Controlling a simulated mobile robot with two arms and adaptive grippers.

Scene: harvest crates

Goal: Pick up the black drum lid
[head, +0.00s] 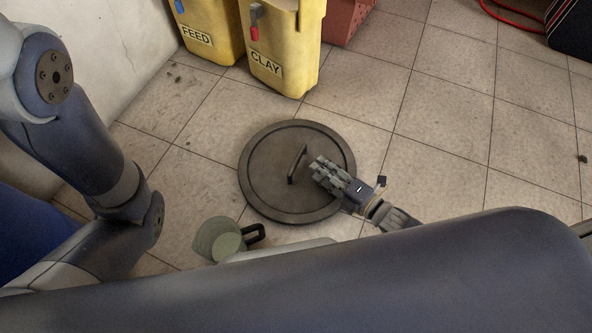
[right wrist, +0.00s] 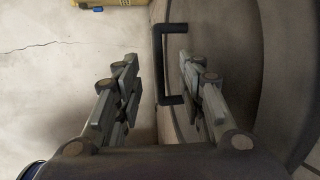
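The black drum lid (head: 265,190) lies flat on the tiled floor, a round dark disc with a raised rim. Its bar handle (head: 298,164) stands up near the middle. My right gripper (head: 314,167) is over the right part of the lid, with its fingertips close to the handle. In the right wrist view the gripper (right wrist: 158,75) is open, and the handle (right wrist: 159,65) shows between its two fingers, with the lid (right wrist: 225,45) behind on the right. I cannot tell whether a finger touches the handle. My left gripper is not in view.
A yellow FEED bin (head: 212,40) and a yellow CLAY bin (head: 292,60) stand behind the lid, with a red crate (head: 345,20) beside them. A green jug (head: 213,238) stands just in front-left of the lid. The floor to the right is mostly clear.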

